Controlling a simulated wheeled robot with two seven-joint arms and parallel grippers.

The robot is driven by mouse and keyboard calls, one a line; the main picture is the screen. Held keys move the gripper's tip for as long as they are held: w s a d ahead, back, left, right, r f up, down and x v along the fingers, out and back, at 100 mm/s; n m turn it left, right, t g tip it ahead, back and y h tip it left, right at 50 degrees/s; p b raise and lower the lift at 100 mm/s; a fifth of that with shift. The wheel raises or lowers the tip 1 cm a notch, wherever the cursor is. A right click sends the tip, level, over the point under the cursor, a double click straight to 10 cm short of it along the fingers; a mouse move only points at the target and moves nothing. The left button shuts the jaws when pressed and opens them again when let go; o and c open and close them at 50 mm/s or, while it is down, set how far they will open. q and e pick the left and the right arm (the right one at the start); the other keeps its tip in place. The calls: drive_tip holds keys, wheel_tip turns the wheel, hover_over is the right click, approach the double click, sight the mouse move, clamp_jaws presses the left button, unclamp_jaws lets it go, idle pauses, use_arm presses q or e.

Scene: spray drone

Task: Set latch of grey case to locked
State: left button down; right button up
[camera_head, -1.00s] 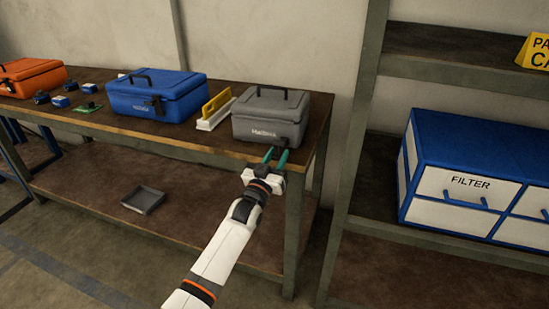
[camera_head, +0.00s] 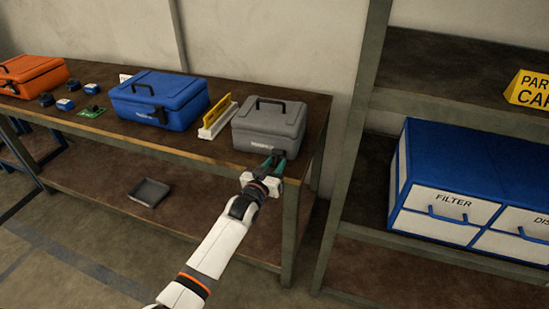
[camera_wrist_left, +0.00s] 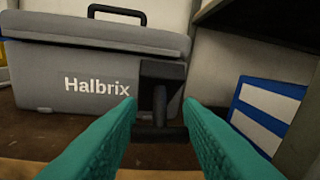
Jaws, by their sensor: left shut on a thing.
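The grey case (camera_head: 268,125) stands at the right end of the workbench with its lid down and its black handle up. In the left wrist view the grey case (camera_wrist_left: 80,70) shows its "Halbrix" front. Its black latch (camera_wrist_left: 160,92) hangs on the right part of that front, with a crossbar at its lower end. My left gripper (camera_head: 272,163) is at the case's front, and its green fingers (camera_wrist_left: 160,133) are on either side of the latch's lower bar, shut on it. Whether the latch is engaged cannot be told. My right gripper is not in view.
The workbench (camera_head: 110,133) also holds a blue case (camera_head: 158,100), an orange case (camera_head: 30,76), a yellow-and-white tool (camera_head: 218,115) and small parts. A grey tray (camera_head: 149,192) lies on the lower shelf. A shelf with blue-and-white drawers (camera_head: 450,185) stands at the right.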

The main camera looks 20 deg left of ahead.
sight(277, 152)
use_arm(q)
drive_tip(key=r+g+p, duration=0.1)
drive_tip(key=g+p, duration=0.1)
drive_tip(key=p, duration=0.2)
drive_tip(key=w+r+g+p, duration=0.1)
drive_tip(key=r+g+p, duration=0.1)
drive_tip(key=p, duration=0.2)
drive_tip(key=w+r+g+p, duration=0.1)
drive_tip(key=r+g+p, duration=0.1)
drive_tip(key=p, duration=0.3)
drive_tip(key=shift+n+y, duration=0.3)
drive_tip(key=shift+w+r+g+p, duration=0.15)
drive_tip(key=shift+w+g+p, duration=0.15)
drive_tip(key=shift+g+p, duration=0.25)
drive_tip(key=shift+w+r+g, duration=0.2)
drive_tip(key=shift+w+g, duration=0.3)
drive_tip(key=shift+g, duration=0.45)
drive_tip(key=c, duration=1.3)
unclamp_jaws()
drive_tip(key=shift+r, duration=0.1)
drive_tip(key=shift+s+a+r+p, duration=0.1)
drive_tip(key=shift+s+r+p, duration=0.15)
drive_tip(key=shift+p, duration=0.1)
drive_tip(key=v, duration=1.1)
